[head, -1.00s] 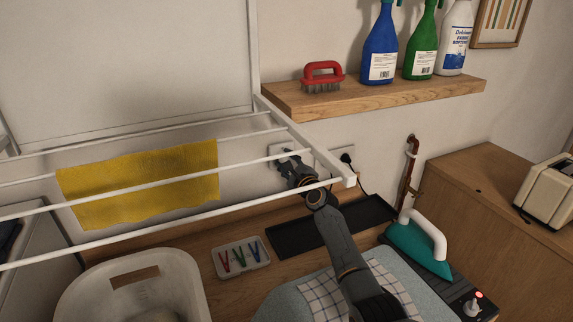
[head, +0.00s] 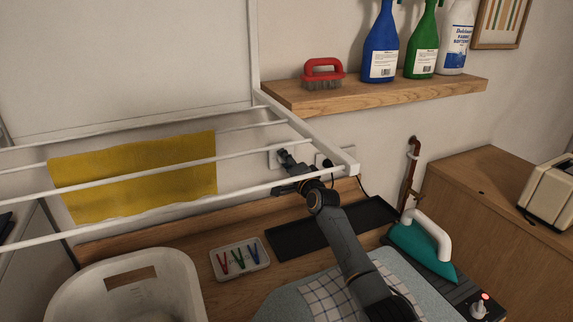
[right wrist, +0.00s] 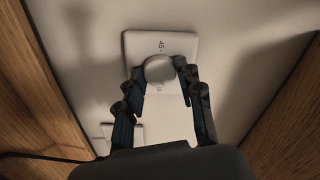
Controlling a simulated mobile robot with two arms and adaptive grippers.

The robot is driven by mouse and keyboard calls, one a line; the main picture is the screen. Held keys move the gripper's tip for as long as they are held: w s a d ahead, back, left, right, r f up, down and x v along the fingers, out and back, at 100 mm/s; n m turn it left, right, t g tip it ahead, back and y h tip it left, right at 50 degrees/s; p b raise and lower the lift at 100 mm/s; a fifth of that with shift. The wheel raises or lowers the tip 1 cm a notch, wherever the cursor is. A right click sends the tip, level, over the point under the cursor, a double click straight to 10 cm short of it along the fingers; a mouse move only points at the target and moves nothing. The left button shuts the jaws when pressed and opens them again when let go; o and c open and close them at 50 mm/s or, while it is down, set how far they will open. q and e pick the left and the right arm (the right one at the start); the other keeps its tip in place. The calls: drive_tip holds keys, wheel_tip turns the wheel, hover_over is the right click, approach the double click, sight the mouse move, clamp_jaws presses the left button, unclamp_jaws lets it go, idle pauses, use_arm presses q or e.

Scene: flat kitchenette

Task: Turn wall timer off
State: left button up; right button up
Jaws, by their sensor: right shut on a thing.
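The wall timer (right wrist: 184,44) is a pale plate with a round knob (right wrist: 159,69) and small printed marks. Its pale plate also shows on the wall behind the drying rack in the head view (head: 272,159). My right gripper (right wrist: 160,74) is shut on the knob, one finger on each side. In the head view my right gripper (head: 285,160) reaches the wall under the rack's bars, and it hides most of the timer's face. The knob's exact setting cannot be read. My left gripper is not in view.
A white drying rack (head: 352,169) with a yellow cloth (head: 135,175) hangs over the arm. A socket with a black plug (head: 325,160) is beside the timer. A teal iron (head: 424,248), peg tray (head: 240,260) and basket (head: 180,270) are below.

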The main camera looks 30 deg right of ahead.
drive_tip(key=n+b, duration=0.1)
drive_tip(key=n, duration=1.3)
idle(0.7)
drive_tip(key=o, duration=1.2)
drive_tip(key=shift+s, duration=0.1)
drive_tip(key=s, duration=1.1)
drive_tip(key=shift+s+a, duration=0.35)
drive_tip(key=shift+s, duration=0.05)
